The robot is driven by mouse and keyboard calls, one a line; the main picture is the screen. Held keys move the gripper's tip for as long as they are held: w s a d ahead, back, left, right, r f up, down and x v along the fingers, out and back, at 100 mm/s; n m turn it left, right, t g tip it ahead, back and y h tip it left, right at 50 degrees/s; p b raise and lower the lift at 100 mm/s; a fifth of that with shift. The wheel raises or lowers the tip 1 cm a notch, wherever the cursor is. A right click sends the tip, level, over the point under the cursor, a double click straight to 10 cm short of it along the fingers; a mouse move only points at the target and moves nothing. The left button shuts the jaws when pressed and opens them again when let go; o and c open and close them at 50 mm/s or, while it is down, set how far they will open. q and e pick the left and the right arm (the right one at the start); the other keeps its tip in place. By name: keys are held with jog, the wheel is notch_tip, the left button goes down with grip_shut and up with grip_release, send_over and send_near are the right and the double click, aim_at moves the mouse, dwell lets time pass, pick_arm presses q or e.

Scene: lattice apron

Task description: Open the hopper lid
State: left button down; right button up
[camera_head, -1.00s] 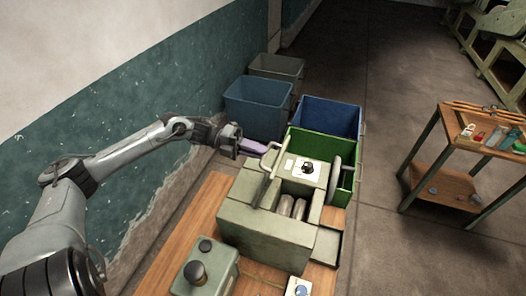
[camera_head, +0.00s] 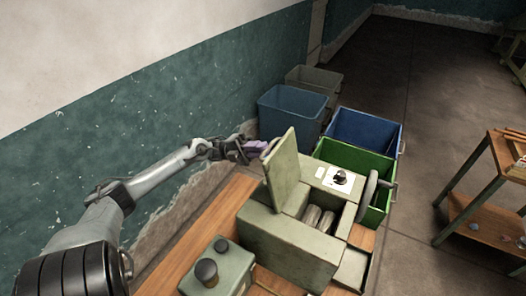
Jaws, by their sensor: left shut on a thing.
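The grey-green hopper machine (camera_head: 285,243) stands on a wooden bench, with two metal rollers (camera_head: 318,218) showing in its open top. Its hopper lid (camera_head: 284,170) stands raised, close to upright, on the left side of the opening. My left gripper (camera_head: 258,147) reaches in from the left with its purplish fingers at the lid's far upper left edge. It is shut on the lid there, though the exact contact is small and partly hidden behind the lid. My right gripper is out of view.
A green bin (camera_head: 345,156) and blue bins (camera_head: 290,112) stand behind the machine, with a grey bin (camera_head: 307,78) farther back. A handwheel (camera_head: 371,190) sits on the machine's right. A control box (camera_head: 216,268) is in front. A wooden cart (camera_head: 490,190) stands right, across clear floor.

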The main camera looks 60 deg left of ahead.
pick_arm(q)
jog(key=c, duration=1.2)
grip_release()
jog(key=shift+o, duration=0.2)
jog(key=shift+r, duration=0.1)
